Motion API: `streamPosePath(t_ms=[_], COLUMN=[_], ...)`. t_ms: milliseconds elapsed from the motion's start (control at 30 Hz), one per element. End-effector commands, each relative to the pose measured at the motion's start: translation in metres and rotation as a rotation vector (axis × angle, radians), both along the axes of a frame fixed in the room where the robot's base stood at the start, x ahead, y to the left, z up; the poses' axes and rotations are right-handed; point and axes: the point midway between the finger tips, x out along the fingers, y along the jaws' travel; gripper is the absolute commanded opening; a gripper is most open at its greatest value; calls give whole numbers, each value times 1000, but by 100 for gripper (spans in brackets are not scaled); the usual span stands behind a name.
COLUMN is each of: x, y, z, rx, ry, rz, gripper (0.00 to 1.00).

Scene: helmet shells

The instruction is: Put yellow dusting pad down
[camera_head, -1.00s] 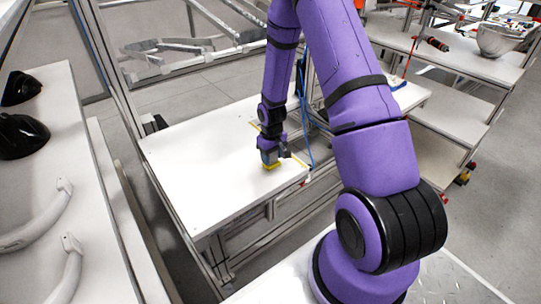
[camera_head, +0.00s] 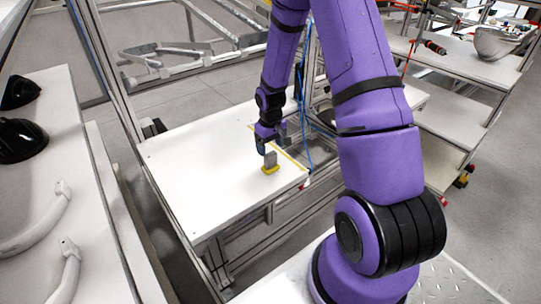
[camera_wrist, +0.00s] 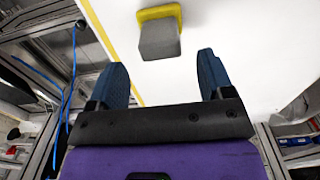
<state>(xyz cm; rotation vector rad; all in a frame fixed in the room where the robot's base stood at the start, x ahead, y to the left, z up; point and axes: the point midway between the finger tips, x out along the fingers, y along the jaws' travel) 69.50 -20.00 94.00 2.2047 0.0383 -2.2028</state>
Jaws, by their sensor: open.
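The yellow dusting pad (camera_head: 270,170) has a grey block handle and sits on the white table (camera_head: 200,180), near its right edge. In the wrist view the pad's yellow base (camera_wrist: 178,11) shows behind its grey handle (camera_wrist: 159,40). My gripper (camera_wrist: 162,62) is open, with its two blue fingers spread apart. The handle lies ahead of the fingertips, between their lines and apart from them. In the head view my gripper (camera_head: 272,146) is just above and behind the pad and holds nothing.
Yellow tape (camera_head: 292,160) runs along the table's right side, beside a blue cable (camera_head: 304,110) and metal framing. A bench at left holds black shells (camera_head: 20,138) and white curved parts (camera_head: 42,222). Shelves with a metal bowl (camera_head: 495,42) stand at right. The table's left part is clear.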

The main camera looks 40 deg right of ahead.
Motion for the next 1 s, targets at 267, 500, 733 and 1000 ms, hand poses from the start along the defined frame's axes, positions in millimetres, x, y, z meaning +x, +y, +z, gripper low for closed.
streamPosePath(t_ms=[267, 500, 733, 1000], x=[0, 0, -11, -47], y=[0, 2, 19, 50], z=[44, 64, 130, 223], rx=[-1, -4, -39, -73], ry=[-2, -6, -59, -150], rz=[0, 0, -1, -12], gripper=[74, 74, 74, 74])
